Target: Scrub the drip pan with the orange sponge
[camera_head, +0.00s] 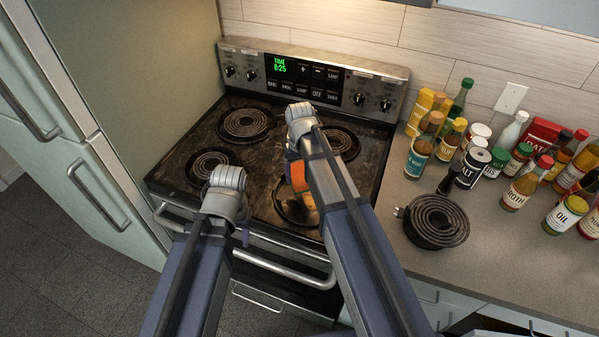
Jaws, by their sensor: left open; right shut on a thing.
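The drip pan (291,212) is the dark round bowl at the front right of the stove top, with no coil over it. My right arm hides its right part. My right gripper (299,180) is shut on the orange sponge (292,161), over the far side of the pan. The sponge is partly hidden by my arm, and I cannot tell whether it touches the pan. My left gripper (244,233) is open and empty at the stove's front edge, left of the pan, mostly hidden by its wrist.
A loose coil burner (436,221) lies on the counter (455,268) right of the stove. Several bottles and jars (475,160) crowd the counter behind it. Other coils (245,124) sit on the stove top. The oven handle (290,270) runs along the front; the fridge (110,150) stands left.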

